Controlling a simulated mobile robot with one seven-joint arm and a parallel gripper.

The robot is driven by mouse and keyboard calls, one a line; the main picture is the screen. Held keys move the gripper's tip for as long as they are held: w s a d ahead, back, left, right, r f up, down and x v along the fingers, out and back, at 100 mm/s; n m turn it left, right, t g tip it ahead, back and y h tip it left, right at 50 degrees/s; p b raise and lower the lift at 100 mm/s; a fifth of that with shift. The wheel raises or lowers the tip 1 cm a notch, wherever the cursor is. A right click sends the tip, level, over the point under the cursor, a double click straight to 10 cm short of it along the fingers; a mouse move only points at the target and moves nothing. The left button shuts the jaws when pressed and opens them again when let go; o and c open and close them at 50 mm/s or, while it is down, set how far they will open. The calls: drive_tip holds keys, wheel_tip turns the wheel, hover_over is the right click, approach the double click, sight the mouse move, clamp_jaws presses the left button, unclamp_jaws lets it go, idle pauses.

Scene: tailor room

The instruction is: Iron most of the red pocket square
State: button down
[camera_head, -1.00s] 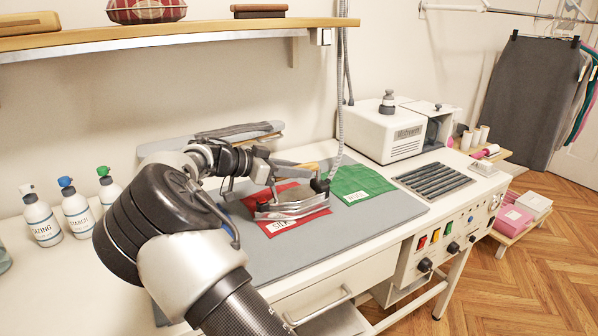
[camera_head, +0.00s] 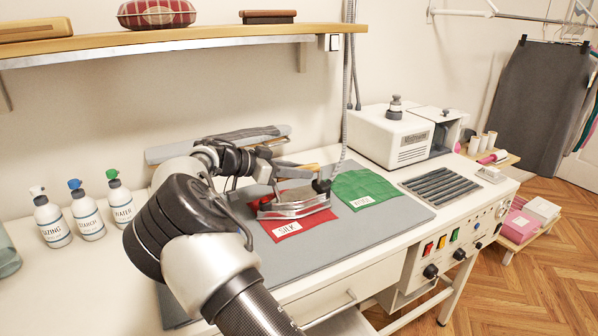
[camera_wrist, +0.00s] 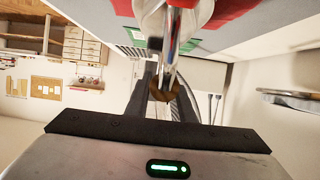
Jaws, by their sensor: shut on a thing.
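The red pocket square (camera_head: 275,233) lies flat on the grey ironing mat (camera_head: 350,245), its white SILK label facing the front. The iron (camera_head: 294,211) rests on or just over the square and hides its middle. The front strip and part of the left side show. My gripper (camera_head: 275,170) is at the iron's handle, behind and above the soleplate, and is shut on it. The fingertips are small and partly hidden in the head view. In the wrist view, red cloth (camera_wrist: 232,10) shows at the top beside the iron's pale body.
A green labelled cloth (camera_head: 367,188) lies just right of the red square. Several spray bottles (camera_head: 88,215) stand at the left. A white machine (camera_head: 393,135) and a ribbed grey pad (camera_head: 440,188) are at the right. A hose hangs behind the iron. The mat's front is clear.

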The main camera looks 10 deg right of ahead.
drive_tip(key=shift+w+r, duration=0.15)
drive_tip(key=shift+r, duration=0.15)
drive_tip(key=w+a+p, duration=0.2)
drive_tip(key=w+p, duration=0.3)
drive_tip(key=w, duration=0.1)
drive_tip(key=shift+w, duration=0.35)
idle(0.8)
drive_tip(key=shift+a, duration=0.1)
drive_tip(key=shift+r, duration=0.1)
